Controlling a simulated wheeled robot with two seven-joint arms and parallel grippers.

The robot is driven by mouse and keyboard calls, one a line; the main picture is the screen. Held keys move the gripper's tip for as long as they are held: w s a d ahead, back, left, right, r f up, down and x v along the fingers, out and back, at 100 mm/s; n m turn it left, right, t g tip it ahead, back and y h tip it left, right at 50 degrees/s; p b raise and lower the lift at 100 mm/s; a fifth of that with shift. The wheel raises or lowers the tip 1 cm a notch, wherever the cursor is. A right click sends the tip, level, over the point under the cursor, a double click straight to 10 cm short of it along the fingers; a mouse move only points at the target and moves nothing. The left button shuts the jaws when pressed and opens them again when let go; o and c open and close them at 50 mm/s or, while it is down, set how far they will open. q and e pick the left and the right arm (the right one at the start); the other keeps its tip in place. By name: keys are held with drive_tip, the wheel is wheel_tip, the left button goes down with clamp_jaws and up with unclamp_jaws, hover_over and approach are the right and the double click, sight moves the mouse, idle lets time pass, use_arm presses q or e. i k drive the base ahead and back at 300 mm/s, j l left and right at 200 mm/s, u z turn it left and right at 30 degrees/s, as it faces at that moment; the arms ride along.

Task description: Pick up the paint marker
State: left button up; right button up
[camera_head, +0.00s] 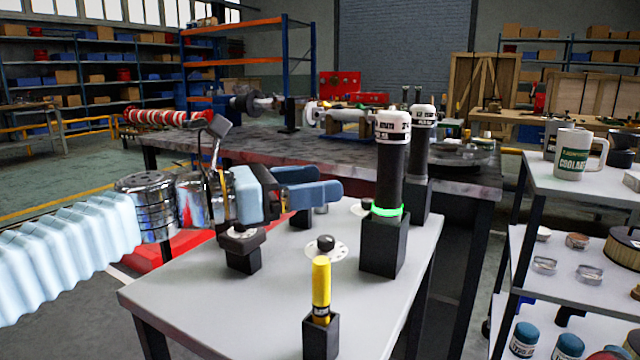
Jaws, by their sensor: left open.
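The yellow paint marker (321,287) stands upright in a small black square holder (321,337) near the front edge of the light grey table (190,297). My left gripper (326,181), with blue fingers, comes in from the left. It is open and empty, and shows above and behind the marker in the picture, apart from it. The marker's lower end is hidden in the holder. My right gripper is not in view.
Two tall black cylinders with white caps stand in black blocks; the nearer one (391,165) has a green ring. A black knob on a white disc (326,246) sits behind the marker. A shelf cart with a mug (575,154) stands at right.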

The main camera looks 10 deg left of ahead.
sight(321, 302)
drive_tip(key=k+l, duration=0.15)
drive_tip(key=k, duration=0.35)
drive_tip(key=k+l, duration=0.2)
drive_tip(key=k, duration=0.25)
drive_tip(key=k+l, duration=0.15)
drive_tip(key=k, duration=0.35)
